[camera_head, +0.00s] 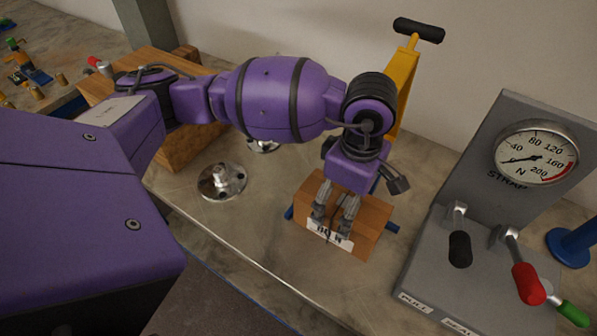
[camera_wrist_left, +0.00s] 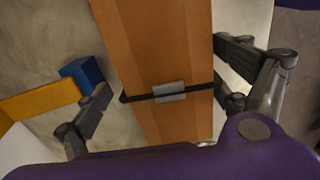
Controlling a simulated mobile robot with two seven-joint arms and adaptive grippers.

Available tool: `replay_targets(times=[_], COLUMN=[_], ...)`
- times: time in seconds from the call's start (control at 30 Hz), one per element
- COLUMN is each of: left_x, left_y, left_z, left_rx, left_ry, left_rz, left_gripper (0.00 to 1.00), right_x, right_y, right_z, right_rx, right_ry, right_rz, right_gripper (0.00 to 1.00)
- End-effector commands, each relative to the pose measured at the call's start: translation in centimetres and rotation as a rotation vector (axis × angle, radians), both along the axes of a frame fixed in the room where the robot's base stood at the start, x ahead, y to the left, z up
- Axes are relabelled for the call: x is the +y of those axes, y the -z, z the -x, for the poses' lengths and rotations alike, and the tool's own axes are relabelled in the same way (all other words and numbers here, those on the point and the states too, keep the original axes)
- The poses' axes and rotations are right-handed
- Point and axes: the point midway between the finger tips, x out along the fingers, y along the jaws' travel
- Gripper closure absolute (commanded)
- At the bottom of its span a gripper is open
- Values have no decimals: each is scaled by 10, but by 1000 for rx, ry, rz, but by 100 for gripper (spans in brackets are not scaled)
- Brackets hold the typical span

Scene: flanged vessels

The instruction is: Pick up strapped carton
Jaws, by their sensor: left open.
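The strapped carton (camera_head: 362,225) is a brown box with a white label on its front, lying on the grey worktop. A dark strap with a grey metal seal (camera_wrist_left: 170,92) runs across it in the left wrist view. My left gripper (camera_head: 335,212) points down over the carton, its fingers open. In the left wrist view the fingers stand on either side of the carton (camera_wrist_left: 165,40), near the strap; I cannot tell whether they touch it. My right gripper is not in view.
A grey strapping station with a gauge (camera_head: 537,152) and levers stands to the right. A yellow post with a black handle (camera_head: 419,30) rises behind the carton. A metal flange (camera_head: 222,182) lies to the left, near a larger wooden-looking box (camera_head: 190,148). Blue bar ends (camera_head: 391,228) show beside the carton.

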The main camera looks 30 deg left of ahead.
Motion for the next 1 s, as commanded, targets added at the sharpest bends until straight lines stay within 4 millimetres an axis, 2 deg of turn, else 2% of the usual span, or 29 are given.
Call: replay_targets(times=[0.33, 0.63, 1.0], left_x=[3, 3, 3], left_y=[46, 50, 50], left_z=[7, 6, 6], left_rx=[1, -3, -3], left_ry=[0, 2, 2], left_rz=[3, 3, 3], left_gripper=[8, 8, 56], right_x=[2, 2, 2], right_y=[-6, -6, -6], right_z=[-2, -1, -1], right_rx=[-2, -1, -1], right_ry=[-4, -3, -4], right_rz=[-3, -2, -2], right_gripper=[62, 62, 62])
